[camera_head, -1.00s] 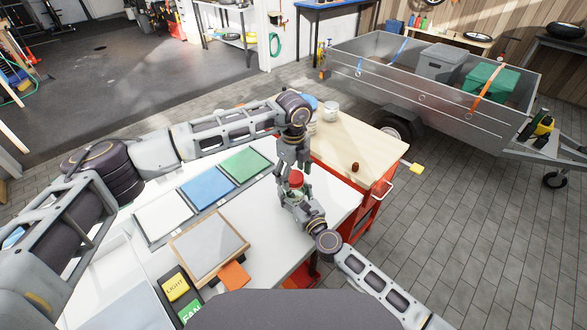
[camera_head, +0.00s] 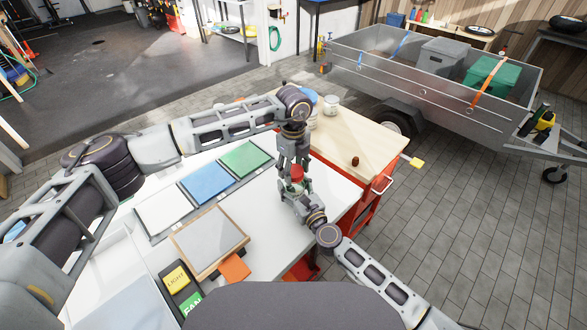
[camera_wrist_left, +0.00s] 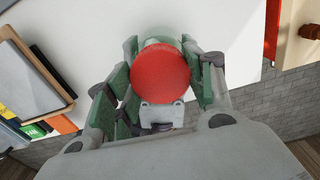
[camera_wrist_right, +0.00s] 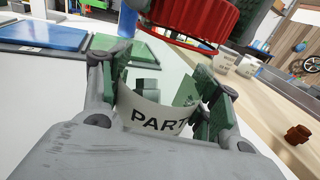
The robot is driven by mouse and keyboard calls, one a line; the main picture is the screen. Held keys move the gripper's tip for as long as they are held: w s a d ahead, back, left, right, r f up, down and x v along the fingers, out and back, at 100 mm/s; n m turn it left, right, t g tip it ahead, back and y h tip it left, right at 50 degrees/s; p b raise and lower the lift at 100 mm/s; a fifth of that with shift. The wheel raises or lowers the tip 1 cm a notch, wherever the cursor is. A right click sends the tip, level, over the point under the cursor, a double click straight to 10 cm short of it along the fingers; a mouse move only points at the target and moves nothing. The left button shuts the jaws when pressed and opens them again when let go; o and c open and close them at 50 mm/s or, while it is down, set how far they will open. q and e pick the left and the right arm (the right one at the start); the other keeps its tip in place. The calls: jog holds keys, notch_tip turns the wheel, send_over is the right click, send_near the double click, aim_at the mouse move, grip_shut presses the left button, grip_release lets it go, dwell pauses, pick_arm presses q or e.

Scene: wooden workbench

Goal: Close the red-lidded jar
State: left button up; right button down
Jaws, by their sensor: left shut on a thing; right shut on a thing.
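The red lid (camera_head: 297,172) is at the fingers of my left gripper (camera_head: 294,165), which comes down from above over the white table. In the left wrist view the round red lid (camera_wrist_left: 160,80) lies between the green finger pads. My right gripper (camera_head: 298,196) is shut on the jar below it. In the right wrist view the jar (camera_wrist_right: 155,115), with a pale label reading "PART", sits between the fingers. The lid (camera_wrist_right: 195,25) is above the jar there, at the top edge. I cannot tell whether lid and jar touch.
White, blue (camera_head: 206,183) and green (camera_head: 246,158) panels lie left of the grippers. A framed grey tray (camera_head: 210,242) is nearer. A wooden-topped red cart (camera_head: 345,140) behind carries a small brown object (camera_head: 355,161) and a white can (camera_head: 331,105).

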pick_arm(q)
jog(key=m, duration=0.4)
jog(key=shift+m, duration=0.4)
jog(key=m, duration=0.4)
jog(key=shift+m, duration=0.4)
jog(key=m, duration=0.3)
jog(key=shift+m, duration=0.4)
jog(key=m, duration=0.4)
jog(key=shift+m, duration=0.4)
jog(key=m, duration=0.4)
jog(key=shift+f+m, duration=0.1)
jog(key=shift+m, duration=0.3)
jog(key=m, duration=0.4)
jog(key=shift+m, duration=0.4)
jog(key=m, duration=0.4)
jog(key=shift+m, duration=0.4)
jog(key=m, duration=0.4)
jog(key=o, duration=1.1)
